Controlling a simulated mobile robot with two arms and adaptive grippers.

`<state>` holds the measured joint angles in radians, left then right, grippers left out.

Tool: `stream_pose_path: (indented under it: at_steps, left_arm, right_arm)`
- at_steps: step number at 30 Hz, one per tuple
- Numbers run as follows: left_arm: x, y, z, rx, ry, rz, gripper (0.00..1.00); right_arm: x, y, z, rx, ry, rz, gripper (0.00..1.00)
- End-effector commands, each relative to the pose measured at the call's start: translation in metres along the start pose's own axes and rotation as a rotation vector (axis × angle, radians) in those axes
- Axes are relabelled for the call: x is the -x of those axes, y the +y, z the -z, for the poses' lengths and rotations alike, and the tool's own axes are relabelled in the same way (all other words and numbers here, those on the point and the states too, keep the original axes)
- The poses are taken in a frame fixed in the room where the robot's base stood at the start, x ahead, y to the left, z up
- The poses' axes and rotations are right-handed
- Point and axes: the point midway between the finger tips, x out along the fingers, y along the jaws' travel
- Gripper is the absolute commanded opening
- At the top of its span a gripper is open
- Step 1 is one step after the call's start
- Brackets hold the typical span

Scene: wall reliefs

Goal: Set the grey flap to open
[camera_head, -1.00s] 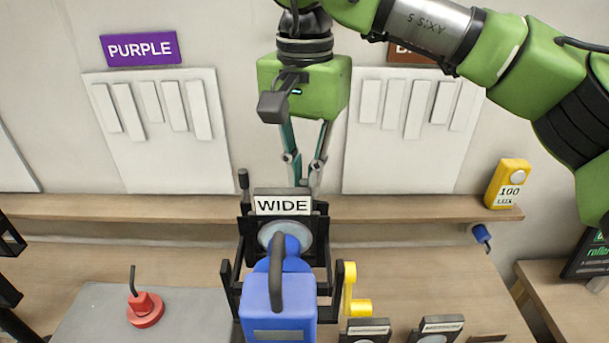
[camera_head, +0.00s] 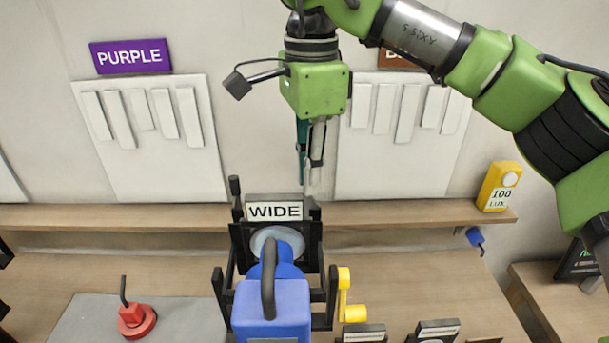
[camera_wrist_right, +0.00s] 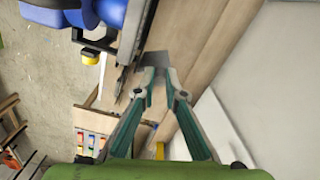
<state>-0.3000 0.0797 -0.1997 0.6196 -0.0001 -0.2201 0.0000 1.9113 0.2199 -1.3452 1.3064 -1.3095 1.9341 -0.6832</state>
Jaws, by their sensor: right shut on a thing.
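My right gripper (camera_head: 310,172) hangs down in front of the wall, just behind the holder with the WIDE sign. In the right wrist view the fingertips of my right gripper (camera_wrist_right: 159,72) come together on a small dark grey piece, which I take to be the grey flap (camera_wrist_right: 154,59). In the head view I cannot make the flap out clearly, nor tell how far it is turned. My left gripper is not in view.
The black holder with the WIDE sign (camera_head: 274,211) and a blue device (camera_head: 272,308) stand close in front. A yellow meter (camera_head: 499,187) is on the shelf at right. Slatted reliefs (camera_head: 150,140) hang on the wall.

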Motion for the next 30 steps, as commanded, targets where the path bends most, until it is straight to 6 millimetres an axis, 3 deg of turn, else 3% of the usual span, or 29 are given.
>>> stream_pose_path:
  at_steps: [15, 30]
  left_arm:
    - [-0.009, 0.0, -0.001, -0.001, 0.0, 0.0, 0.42]
    - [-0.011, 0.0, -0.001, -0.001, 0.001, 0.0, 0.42]
  right_arm:
    - [0.002, -0.001, 0.013, -0.371, -0.002, 0.007, 0.0]
    - [0.003, 0.0, 0.016, -0.458, -0.003, 0.008, 0.0]
